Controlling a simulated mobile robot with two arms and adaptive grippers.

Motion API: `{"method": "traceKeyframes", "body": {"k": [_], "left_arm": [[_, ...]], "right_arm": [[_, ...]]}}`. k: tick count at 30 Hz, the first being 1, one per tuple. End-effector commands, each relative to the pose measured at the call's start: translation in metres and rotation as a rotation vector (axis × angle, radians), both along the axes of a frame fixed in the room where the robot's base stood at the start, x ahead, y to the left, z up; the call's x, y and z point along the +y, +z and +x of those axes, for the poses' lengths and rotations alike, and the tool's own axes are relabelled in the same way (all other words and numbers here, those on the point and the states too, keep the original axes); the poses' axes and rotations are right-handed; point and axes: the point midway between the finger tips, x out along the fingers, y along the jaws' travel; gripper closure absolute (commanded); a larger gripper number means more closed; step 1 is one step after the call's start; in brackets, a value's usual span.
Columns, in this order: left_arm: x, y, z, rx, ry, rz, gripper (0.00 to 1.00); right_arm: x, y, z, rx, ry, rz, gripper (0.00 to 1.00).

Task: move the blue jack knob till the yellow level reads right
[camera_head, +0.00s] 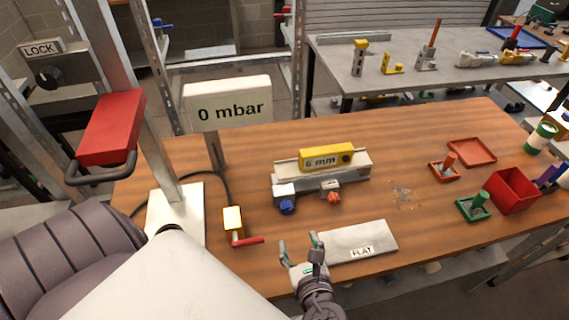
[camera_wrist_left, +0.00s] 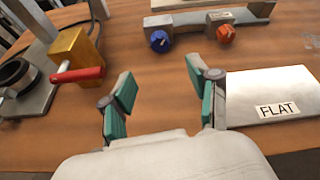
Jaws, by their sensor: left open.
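The blue jack knob (camera_head: 287,207) sits low on the front left of a grey bar assembly (camera_head: 358,168) on the wooden table. It also shows in the left wrist view (camera_wrist_left: 159,41). An orange knob (camera_head: 334,197) is to its right. The yellow level (camera_head: 327,157) rests on top of the bar and its face reads "6 mm". My left gripper (camera_head: 301,245) is open and empty, nearer the table's front edge than the blue knob and apart from it. Its two teal-padded fingers (camera_wrist_left: 164,97) show in the wrist view. My right gripper is not in view.
A "FLAT" plate (camera_head: 378,232) lies right of my left gripper. A yellow block with a red lever (camera_head: 233,217) stands left of the blue knob. Behind it is a "0 mbar" sign (camera_head: 228,103). A red bin (camera_head: 513,191) and a green stand (camera_head: 474,207) are at right.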

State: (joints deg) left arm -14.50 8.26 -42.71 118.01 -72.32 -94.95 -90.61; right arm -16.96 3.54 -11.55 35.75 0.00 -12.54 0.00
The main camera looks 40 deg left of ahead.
Motion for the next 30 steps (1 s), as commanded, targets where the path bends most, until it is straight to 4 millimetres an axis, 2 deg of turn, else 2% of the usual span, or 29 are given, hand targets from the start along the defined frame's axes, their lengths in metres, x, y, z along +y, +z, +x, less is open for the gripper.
{"method": "traceKeyframes", "body": {"k": [5, 14, 21, 30], "left_arm": [[0.011, -0.005, 0.010, -0.001, 0.001, 0.004, 0.39], [0.054, -0.028, 0.048, -0.001, 0.001, 0.005, 0.39], [0.083, -0.045, 0.073, 0.002, 0.000, 0.003, 0.39], [0.095, -0.053, 0.084, 0.001, -0.001, 0.000, 0.39]], "right_arm": [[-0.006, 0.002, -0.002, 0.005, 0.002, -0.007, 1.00], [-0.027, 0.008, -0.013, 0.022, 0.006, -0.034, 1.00], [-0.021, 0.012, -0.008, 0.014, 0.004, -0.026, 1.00], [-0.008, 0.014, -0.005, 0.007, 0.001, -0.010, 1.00]]}}
